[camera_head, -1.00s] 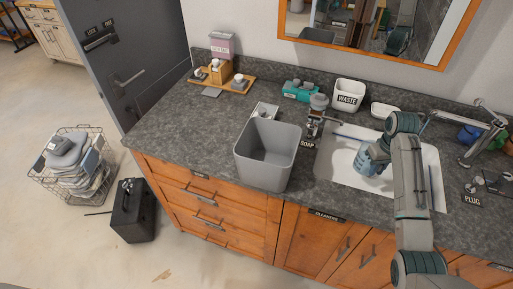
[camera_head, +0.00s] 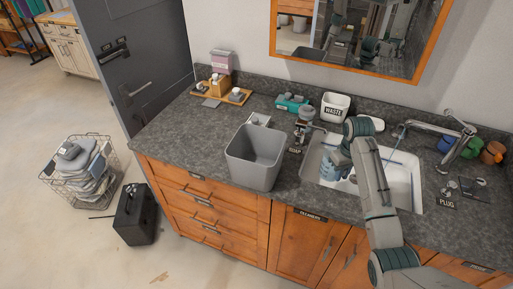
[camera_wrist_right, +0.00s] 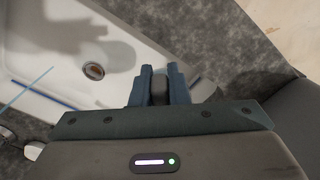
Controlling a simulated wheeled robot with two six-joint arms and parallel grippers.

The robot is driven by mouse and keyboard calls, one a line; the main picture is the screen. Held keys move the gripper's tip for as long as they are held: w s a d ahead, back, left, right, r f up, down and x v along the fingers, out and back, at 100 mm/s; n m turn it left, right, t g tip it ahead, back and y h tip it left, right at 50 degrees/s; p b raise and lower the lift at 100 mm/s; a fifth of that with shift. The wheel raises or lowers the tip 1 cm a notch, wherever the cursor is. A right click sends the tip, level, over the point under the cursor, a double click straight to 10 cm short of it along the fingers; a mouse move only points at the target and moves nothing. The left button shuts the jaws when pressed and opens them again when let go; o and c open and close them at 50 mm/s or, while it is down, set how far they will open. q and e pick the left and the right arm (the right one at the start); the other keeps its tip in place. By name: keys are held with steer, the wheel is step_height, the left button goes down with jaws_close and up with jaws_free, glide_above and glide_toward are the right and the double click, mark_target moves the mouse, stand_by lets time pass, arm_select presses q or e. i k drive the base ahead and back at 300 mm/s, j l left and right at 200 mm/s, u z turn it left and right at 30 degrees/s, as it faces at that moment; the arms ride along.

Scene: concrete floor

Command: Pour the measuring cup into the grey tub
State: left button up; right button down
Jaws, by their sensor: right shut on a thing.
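The grey tub (camera_head: 254,172) stands upright on the counter, left of the sink, near the front edge; the part of its inside that shows looks empty. My right gripper (camera_head: 333,171) is over the left part of the sink, right of the tub and apart from it. In the right wrist view its blue-grey fingers (camera_wrist_right: 160,78) are shut on a dark grey piece, the measuring cup's handle (camera_wrist_right: 159,92) by its look. The cup's body is hidden or cannot be told from the hand, so its contents and tilt do not show. My left gripper is not in view.
A soap dispenser (camera_head: 304,124) stands between tub and sink (camera_head: 405,190). A white waste bin (camera_head: 335,106), a teal item (camera_head: 291,103) and a wooden tray (camera_head: 238,98) are behind. The faucet (camera_head: 452,148) is on the right. The counter left of the tub is clear.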

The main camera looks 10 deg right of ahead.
mark_target(254, 155)
steer(key=k, duration=0.75)
steer(key=k+u, duration=0.15)
steer(key=u, duration=0.85)
